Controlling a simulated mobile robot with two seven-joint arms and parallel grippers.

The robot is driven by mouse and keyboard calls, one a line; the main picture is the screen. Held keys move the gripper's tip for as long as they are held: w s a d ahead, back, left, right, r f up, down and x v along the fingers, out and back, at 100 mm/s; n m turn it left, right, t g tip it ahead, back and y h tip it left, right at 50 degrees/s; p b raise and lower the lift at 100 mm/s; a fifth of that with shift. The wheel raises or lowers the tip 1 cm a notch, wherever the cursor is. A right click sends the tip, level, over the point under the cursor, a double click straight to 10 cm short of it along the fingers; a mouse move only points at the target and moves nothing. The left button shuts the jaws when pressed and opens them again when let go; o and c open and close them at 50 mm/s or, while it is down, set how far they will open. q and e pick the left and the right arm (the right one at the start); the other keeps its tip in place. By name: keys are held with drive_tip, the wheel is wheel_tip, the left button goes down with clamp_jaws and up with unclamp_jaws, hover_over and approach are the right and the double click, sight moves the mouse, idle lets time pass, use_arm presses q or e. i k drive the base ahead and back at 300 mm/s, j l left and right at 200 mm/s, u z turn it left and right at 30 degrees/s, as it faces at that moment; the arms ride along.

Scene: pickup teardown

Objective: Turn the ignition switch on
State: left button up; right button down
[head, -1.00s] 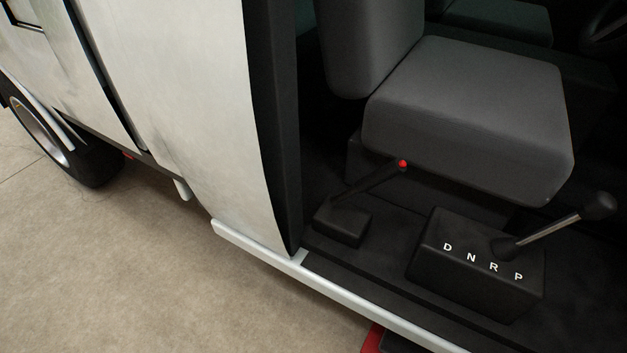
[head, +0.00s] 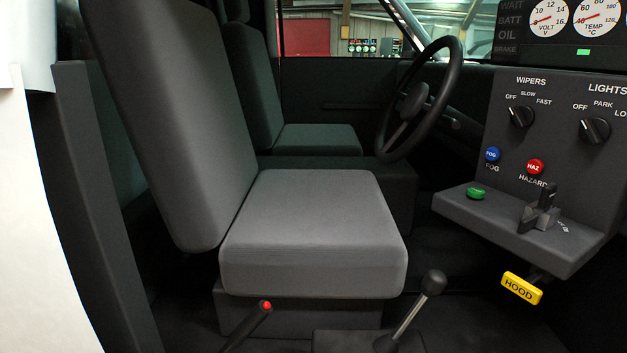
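No switch in the head view carries a readable ignition label. A dark grey upright handle (head: 540,208) stands on the ledge (head: 568,250) below the dash panel, at the right. A small, unreadable white marking lies beside its base. A green button (head: 477,193) sits on the same ledge, left of the handle. I cannot tell which of these is the ignition switch. Neither of my grippers is in view.
Wipers knob (head: 522,116), lights knob (head: 594,130), blue fog button (head: 492,154) and red hazard button (head: 535,167) are on the panel. The steering wheel (head: 451,88), seat (head: 310,235), shift lever (head: 432,283), red-tipped lever (head: 263,308) and yellow hood handle (head: 521,288) surround the open footwell.

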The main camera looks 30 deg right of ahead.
sight(532, 217)
drive_tip(key=z, duration=2.2)
